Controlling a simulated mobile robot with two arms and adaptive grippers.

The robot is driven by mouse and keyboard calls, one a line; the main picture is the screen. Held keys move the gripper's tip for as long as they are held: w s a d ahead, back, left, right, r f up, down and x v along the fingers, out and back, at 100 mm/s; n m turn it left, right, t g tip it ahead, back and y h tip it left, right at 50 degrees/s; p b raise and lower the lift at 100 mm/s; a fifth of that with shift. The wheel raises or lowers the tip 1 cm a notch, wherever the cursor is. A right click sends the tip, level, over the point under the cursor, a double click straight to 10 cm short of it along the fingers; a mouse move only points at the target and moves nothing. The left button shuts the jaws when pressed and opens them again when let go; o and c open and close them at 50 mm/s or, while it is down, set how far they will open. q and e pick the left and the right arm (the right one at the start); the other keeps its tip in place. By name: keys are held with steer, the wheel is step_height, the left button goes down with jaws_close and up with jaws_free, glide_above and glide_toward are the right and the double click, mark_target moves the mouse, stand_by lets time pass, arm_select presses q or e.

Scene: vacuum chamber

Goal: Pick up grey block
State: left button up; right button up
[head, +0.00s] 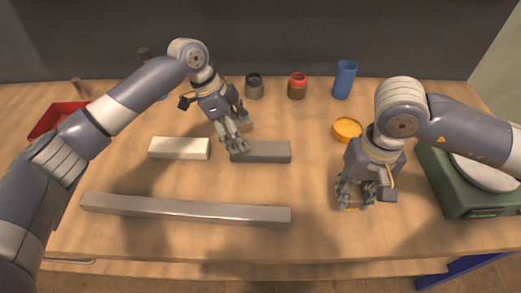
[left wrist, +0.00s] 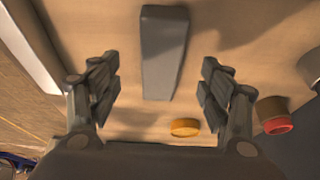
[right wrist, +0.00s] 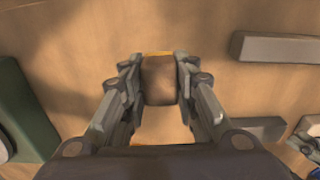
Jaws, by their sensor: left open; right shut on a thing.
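The grey block (head: 265,152) lies flat on the wooden table, near the middle in the head view. My left gripper (head: 235,143) is open at the block's left end. In the left wrist view the grey block (left wrist: 164,55) lies between the spread fingers, with gaps on both sides. I cannot tell how far above it the fingertips are. My right gripper (head: 356,205) is at the right, low over the table. In the right wrist view it is shut on a brown block-like thing (right wrist: 159,80) with an orange edge behind it. The grey block (right wrist: 258,130) also shows there.
A white block (head: 179,148) lies left of the grey block. A long grey bar (head: 185,210) lies in front. An orange round thing (head: 346,129), a blue cup (head: 344,80), a red-topped jar (head: 297,86) and a dark jar (head: 254,87) stand behind. A green scale (head: 462,190) is right.

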mark_target(260, 151)
arm_select(q)
steer(key=shift+a+p+x, duration=0.15)
steer(key=shift+p+x, duration=0.1)
steer(key=shift+x, duration=1.4)
steer(key=shift+a+p+x, duration=0.15)
steer(key=shift+p+x, duration=0.05)
steer(key=shift+x, duration=1.45)
steer(key=shift+f, duration=0.1)
steer(key=shift+c, duration=0.3)
steer(key=shift+w, duration=0.1)
steer(key=c, duration=1.3)
